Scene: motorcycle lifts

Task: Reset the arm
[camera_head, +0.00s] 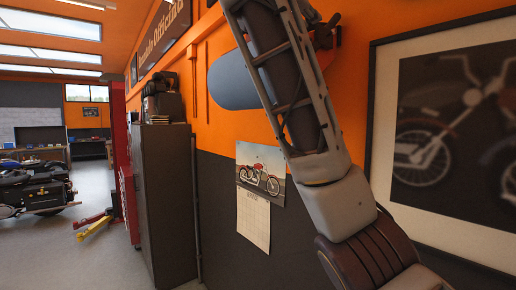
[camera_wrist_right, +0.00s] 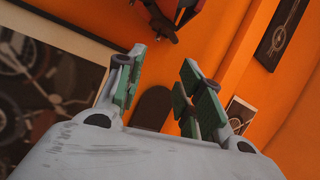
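My right arm (camera_head: 290,85) rises from the bottom right of the head view, across the orange wall, and leaves at the top edge. My right gripper (camera_wrist_right: 163,65) shows in the right wrist view with its green-padded fingers spread apart and nothing between them. It points toward the orange wall. The gripper itself is not clearly visible in the head view. My left arm and left gripper are in neither view.
A framed motorcycle picture (camera_head: 450,130) hangs close to the right of my arm. A calendar (camera_head: 254,219) and a rounded dark board (camera_head: 232,82) are on the wall behind it. A tall dark cabinet (camera_head: 163,200) stands left. Open floor (camera_head: 100,255) lies farther left, near a motorcycle (camera_head: 35,188).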

